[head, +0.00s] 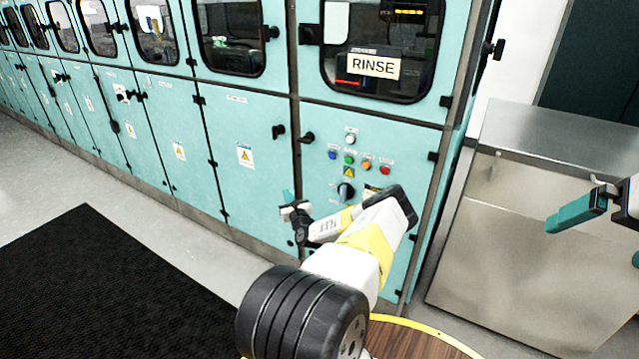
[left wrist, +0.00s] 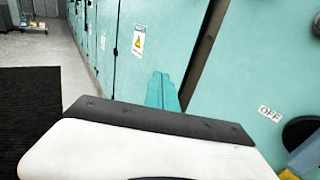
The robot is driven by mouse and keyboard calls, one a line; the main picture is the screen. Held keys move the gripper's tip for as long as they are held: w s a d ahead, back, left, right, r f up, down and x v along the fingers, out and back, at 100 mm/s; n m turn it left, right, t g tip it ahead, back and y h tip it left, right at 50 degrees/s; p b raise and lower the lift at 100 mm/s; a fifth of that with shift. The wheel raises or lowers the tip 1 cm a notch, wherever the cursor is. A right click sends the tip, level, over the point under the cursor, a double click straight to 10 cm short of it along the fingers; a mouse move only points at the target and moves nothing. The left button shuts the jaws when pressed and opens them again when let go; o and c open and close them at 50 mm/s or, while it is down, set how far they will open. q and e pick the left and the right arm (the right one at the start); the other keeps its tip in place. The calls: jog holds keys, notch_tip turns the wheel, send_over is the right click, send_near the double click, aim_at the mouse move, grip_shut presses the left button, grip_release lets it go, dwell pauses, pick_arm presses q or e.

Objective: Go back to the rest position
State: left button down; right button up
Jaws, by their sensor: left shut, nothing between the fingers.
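My left arm reaches forward in the head view, and its gripper (head: 288,196) is in front of the teal cabinet (head: 235,150), left of the control panel's black rotary knob (head: 345,191). In the left wrist view its teal fingers (left wrist: 163,92) are together, with nothing between them. The fingers appear apart from the knob. In the left wrist view, an OFF label (left wrist: 269,114) is at the right, beside a dark round part. My right gripper (head: 577,212) is at the right edge of the head view, partly cut off; its opening is unclear.
The panel has several coloured buttons (head: 349,160) below a window with a RINSE sign (head: 373,66). A metal cabinet (head: 530,240) stands at the right. A black mat (head: 90,290) lies on the open floor at the left.

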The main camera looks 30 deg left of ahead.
pick_arm(q)
jog(key=s+d+r+n+g, duration=0.1)
jog(key=s+r+n+g, duration=0.5)
jog(key=r+n, duration=0.35)
jog(key=s+r+n+g, duration=0.6)
jog(key=r+n+g, duration=0.15)
jog(key=r, duration=0.35)
jog(key=s+d+r+n+t+h, duration=0.2)
jog(key=s+d+r+h, duration=0.3)
jog(key=d, duration=1)
jog(key=s+d+r+n+t+h, duration=0.3)
jog(key=s+d+r+h, duration=0.3)
jog(key=d, duration=1)
jog(key=s+d+r+n+t+h, duration=0.2)
jog(key=s+d+r, duration=0.6)
jog(key=d, duration=0.8)
notch_tip(320, 180, up, 3)
jog(key=t+h, duration=0.2)
jog(key=h, duration=0.1)
jog(key=shift+d+n+h, duration=0.15)
jog(key=shift+n+h, duration=0.15)
jog(key=shift+h, duration=0.1)
jog(key=shift+s+r, duration=0.1)
jog(key=shift+s, duration=0.05)
